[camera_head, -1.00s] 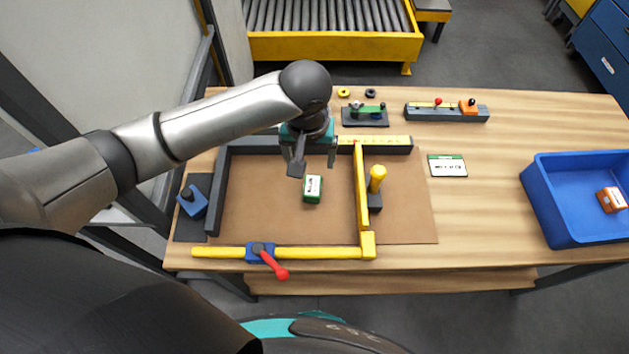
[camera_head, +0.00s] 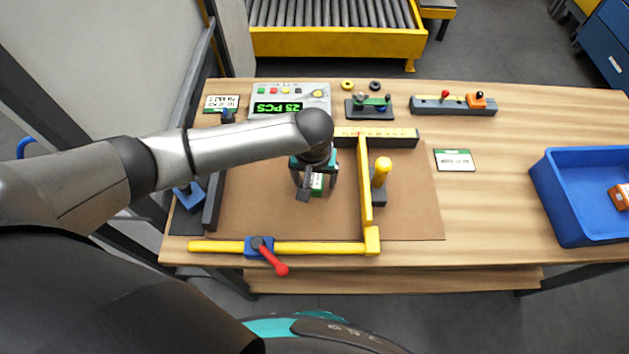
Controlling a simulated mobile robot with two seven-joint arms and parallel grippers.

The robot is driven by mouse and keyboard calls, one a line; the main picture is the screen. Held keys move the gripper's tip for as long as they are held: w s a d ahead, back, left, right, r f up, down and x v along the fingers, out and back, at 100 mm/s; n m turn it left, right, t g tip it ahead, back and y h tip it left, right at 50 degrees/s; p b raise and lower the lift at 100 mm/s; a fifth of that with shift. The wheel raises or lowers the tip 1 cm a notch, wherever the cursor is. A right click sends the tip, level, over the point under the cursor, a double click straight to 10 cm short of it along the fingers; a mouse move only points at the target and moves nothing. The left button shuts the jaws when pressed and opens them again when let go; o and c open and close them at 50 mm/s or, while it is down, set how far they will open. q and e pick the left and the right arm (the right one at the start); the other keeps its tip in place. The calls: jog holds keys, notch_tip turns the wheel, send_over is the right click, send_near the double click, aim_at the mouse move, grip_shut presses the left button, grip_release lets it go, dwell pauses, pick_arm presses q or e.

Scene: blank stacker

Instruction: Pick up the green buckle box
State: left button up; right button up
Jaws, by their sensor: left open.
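The green buckle box (camera_head: 317,182) is a small green box with a white label, lying on the brown board (camera_head: 270,215) inside the frame of dark and yellow bars. My left gripper (camera_head: 316,193) is open over the box, with its fingers to either side of it in the picture. The near finger and the wrist hide part of the box. I cannot tell whether the fingers touch it or how high they are above the board. My right gripper is not in view.
A yellow bar (camera_head: 365,190) with a yellow knob (camera_head: 381,170) stands right of the box. A yellow front rail (camera_head: 310,252) carries a red lever (camera_head: 274,262). A blue bin (camera_head: 565,205) with an orange box (camera_head: 620,195) stands at the right. A display panel (camera_head: 290,102) is behind.

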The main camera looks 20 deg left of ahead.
pick_arm(q)
grip_shut()
dwell(0.7)
